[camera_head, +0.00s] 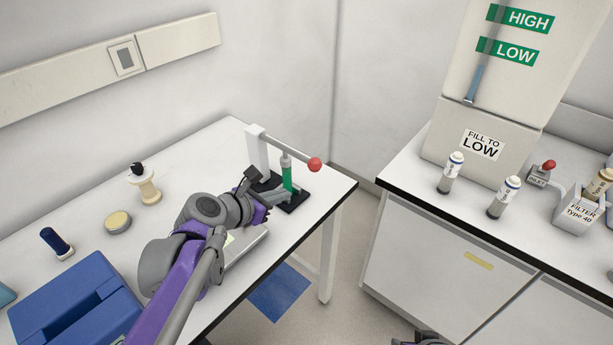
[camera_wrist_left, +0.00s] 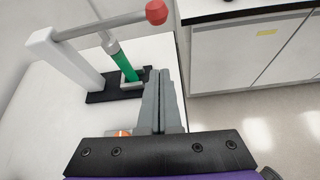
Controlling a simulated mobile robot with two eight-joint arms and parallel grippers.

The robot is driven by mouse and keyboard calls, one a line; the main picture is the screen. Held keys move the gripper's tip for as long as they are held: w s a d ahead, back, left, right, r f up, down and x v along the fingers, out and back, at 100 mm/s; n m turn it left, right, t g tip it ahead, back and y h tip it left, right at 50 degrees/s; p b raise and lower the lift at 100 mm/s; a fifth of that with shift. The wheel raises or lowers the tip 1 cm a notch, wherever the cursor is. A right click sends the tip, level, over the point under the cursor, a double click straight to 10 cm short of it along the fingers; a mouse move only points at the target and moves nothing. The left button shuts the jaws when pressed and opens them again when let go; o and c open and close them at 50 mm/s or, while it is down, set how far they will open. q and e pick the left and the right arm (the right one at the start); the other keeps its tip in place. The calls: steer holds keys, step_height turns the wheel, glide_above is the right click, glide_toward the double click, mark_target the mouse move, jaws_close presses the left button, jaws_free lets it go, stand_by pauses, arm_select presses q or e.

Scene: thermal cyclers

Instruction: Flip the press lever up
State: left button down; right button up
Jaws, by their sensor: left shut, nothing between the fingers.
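The press stands at the right end of the left table, with a white post (camera_head: 257,150), a black base (camera_head: 295,203) and a green cylinder (camera_head: 287,178) under its lever. The grey lever (camera_head: 290,146) reaches out from the post top to a red knob (camera_head: 315,164). In the wrist view the lever (camera_wrist_left: 105,25) runs across the top to the red knob (camera_wrist_left: 156,12). My left gripper (camera_head: 284,195) is shut and empty, low beside the press. In the wrist view its fingertips (camera_wrist_left: 160,75) lie below the knob, apart from it.
A second counter (camera_head: 400,190) with a dispenser and bottles stands to the right, across a floor gap. The wall is behind the press.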

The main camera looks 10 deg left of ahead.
arm_select(q)
steer(key=w+d+p, duration=0.1)
steer(key=w+d, duration=0.4)
steer(key=w, duration=0.3)
steer(key=shift+f, duration=0.45)
arm_select(e)
steer(key=shift+w+r, duration=0.35)
steer(key=shift+r, duration=0.5)
arm_select(q)
steer(key=shift+s+d, duration=0.1)
step_height(320, 180, up, 9)
steer(key=n+g+h+p, duration=0.1)
steer(key=n+h+p, duration=0.1)
steer(key=shift+w+a+n+g, duration=0.3)
steer(key=shift+w+a+n, duration=0.1)
steer(key=shift+w, duration=0.05)
arm_select(e)
steer(key=r, duration=0.1)
steer(key=w+r, duration=0.1)
steer(key=r, duration=0.1)
steer(key=shift+w, duration=0.15)
